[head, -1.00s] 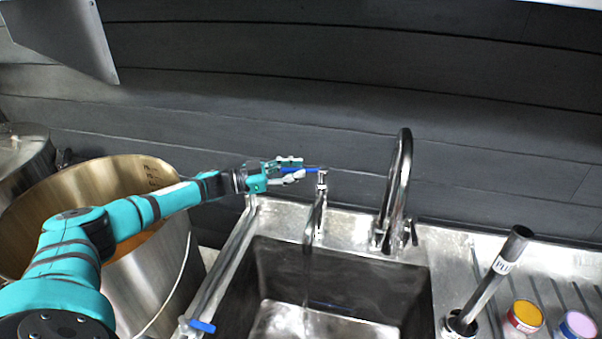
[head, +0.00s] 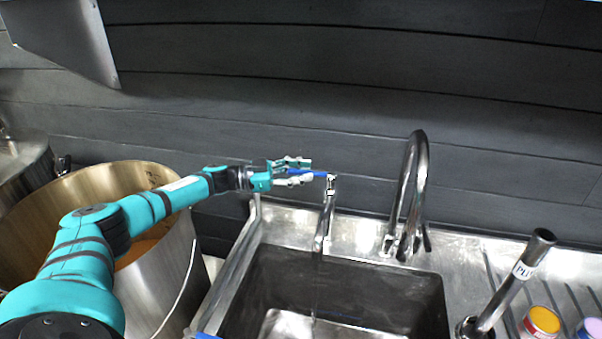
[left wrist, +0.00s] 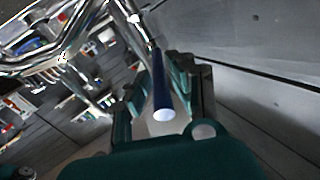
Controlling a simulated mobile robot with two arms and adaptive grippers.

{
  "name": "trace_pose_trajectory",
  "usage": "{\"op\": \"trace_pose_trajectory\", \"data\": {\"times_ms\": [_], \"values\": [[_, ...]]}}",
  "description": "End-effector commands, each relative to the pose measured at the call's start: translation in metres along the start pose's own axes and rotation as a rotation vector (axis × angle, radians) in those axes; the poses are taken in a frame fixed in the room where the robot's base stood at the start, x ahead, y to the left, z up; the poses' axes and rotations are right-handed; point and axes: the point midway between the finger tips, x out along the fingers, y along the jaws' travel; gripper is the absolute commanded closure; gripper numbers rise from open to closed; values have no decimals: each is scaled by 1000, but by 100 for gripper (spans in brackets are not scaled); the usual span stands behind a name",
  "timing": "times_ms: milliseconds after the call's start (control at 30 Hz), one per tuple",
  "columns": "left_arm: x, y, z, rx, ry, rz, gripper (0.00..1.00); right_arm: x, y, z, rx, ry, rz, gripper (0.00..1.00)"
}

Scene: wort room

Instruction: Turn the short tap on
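The short tap (head: 326,220) stands at the back left of the sink, with a slim spout and a blue lever (head: 312,173) pointing left from its top. My left gripper (head: 297,171) is at the lever, its fingers apart above and below it. In the left wrist view the blue lever (left wrist: 162,85) lies between the finger pads (left wrist: 165,90), which look spread; contact cannot be made out. A faint vertical streak shows under the spout; I cannot tell surely whether it is water. My right gripper is not in view.
A taller curved tap (head: 415,185) stands right of the short one. The sink basin (head: 370,290) lies in front. A large metal pot (head: 175,265) stands left, under my left arm. A labelled tube (head: 515,280) leans at right. The dark wall (head: 350,100) is close behind.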

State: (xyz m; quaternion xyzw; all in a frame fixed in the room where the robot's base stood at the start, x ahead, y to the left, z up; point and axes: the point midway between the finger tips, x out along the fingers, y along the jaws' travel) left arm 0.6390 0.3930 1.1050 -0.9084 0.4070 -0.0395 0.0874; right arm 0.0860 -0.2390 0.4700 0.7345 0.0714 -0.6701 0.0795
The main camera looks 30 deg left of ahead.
Motion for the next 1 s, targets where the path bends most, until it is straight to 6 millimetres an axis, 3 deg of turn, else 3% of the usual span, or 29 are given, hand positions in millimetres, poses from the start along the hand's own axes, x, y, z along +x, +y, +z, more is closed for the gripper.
{"op": "trace_pose_trajectory", "data": {"times_ms": [100, 433, 800, 1000], "values": [[0, 0, 0, 0, 0, 0, 64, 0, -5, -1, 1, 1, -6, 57], [0, -1, -6, 1, 1, 0, 64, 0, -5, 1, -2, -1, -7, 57], [0, -14, -72, 4, 2, 0, 64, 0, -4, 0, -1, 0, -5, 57], [0, -18, -94, 2, 1, 0, 64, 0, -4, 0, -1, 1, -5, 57]]}}
